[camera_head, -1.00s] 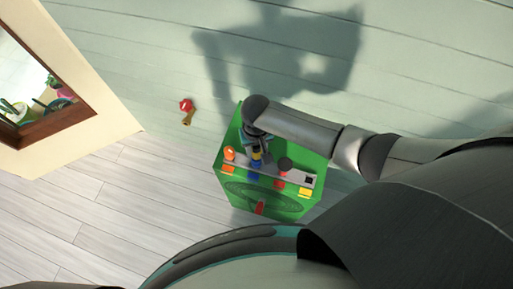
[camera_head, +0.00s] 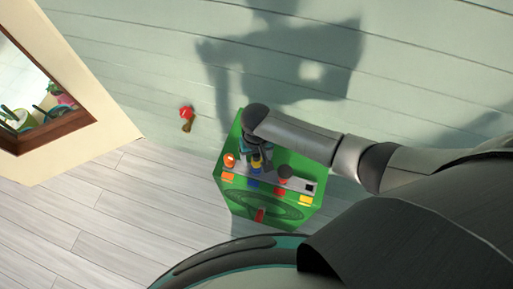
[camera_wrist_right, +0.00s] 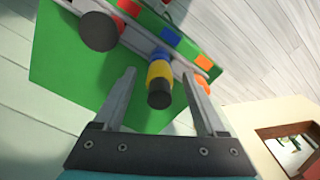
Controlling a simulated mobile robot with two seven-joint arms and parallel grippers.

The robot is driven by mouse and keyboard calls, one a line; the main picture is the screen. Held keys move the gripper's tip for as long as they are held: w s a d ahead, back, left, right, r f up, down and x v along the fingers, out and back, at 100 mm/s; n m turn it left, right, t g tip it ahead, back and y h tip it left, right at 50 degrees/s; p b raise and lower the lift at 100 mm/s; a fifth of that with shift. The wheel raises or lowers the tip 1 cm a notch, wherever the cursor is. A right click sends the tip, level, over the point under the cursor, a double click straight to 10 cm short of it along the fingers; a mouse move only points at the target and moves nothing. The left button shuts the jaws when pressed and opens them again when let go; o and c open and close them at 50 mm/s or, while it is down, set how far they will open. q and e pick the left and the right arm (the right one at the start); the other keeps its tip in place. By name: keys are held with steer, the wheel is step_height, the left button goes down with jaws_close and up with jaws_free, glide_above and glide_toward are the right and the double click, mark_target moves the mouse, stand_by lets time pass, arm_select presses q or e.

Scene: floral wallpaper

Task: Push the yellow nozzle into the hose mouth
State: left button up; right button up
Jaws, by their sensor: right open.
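The yellow nozzle (camera_wrist_right: 158,72) has a black end and a blue collar at its base. It stands out from a grey rail on the green panel. In the head view the yellow nozzle (camera_head: 257,161) shows small and partly covered by my arm. My right gripper (camera_wrist_right: 159,73) is open, with one finger on each side of the nozzle and visible gaps between. In the head view my right gripper (camera_head: 252,146) is mostly hidden by its own wrist. I cannot make out whether the blue collar is the hose mouth. My left gripper is not in view.
The green panel (camera_head: 232,194) carries orange, blue, red and yellow blocks and a grey rail (camera_wrist_right: 133,35). A dark round knob (camera_wrist_right: 99,32) stands beside the nozzle. A red and brass fitting (camera_head: 186,115) is on the pale wall. A wood-framed window or mirror (camera_head: 62,125) is at left.

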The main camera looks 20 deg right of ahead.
step_height(320, 180, up, 15)
steer(key=p, duration=0.3)
steer(key=shift+f, duration=0.15)
stand_by(0.5)
